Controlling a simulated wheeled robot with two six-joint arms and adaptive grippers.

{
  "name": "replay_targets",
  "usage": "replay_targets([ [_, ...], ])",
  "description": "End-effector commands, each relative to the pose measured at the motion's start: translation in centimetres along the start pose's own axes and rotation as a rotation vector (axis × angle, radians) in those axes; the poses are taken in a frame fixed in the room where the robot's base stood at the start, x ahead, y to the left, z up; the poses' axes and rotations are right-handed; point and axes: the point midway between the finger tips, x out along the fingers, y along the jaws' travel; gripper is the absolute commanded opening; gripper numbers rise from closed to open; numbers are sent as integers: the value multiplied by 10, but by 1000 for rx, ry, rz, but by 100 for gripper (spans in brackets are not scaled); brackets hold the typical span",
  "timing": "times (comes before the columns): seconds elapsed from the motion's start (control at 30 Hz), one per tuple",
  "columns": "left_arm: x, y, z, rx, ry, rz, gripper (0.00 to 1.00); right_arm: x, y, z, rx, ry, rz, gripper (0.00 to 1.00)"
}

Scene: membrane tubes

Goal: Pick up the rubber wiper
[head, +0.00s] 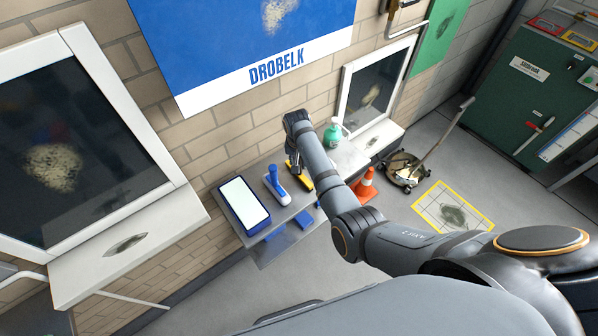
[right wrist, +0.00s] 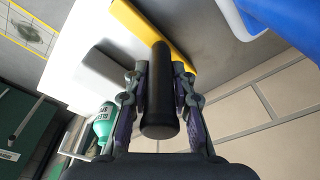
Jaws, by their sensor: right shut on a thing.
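The rubber wiper has a yellow head (right wrist: 150,35) and a thick black handle (right wrist: 160,90). In the right wrist view my right gripper (right wrist: 160,100) is shut on the black handle, one finger on each side. In the head view the wiper's yellow part (head: 304,183) shows at the grey shelf, just below my right gripper (head: 294,168), and my arm hides part of it. I cannot tell whether the wiper touches the shelf. My left gripper is not in view.
A blue-and-white tool (head: 276,184) stands close left of the wiper on the grey shelf (head: 262,170). A tablet-like white panel with a blue frame (head: 244,203) lies further left. A green bottle (head: 333,134) is to the right, and an orange cone (head: 366,186) stands beyond.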

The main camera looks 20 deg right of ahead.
Motion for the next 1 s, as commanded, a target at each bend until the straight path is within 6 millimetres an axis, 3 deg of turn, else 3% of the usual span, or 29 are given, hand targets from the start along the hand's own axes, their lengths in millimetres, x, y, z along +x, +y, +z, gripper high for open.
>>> replay_targets([
  [0.33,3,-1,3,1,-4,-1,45,-5,0,-1,0,2,-1,0],
  [0.5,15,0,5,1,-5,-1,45,-33,2,-6,2,6,-3,0],
  [0.73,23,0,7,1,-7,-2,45,-94,51,3,2,6,0,0],
  [0.87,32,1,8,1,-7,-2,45,-109,88,14,1,5,5,0],
  [1.0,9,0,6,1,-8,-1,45,-132,115,21,-1,1,7,0],
])
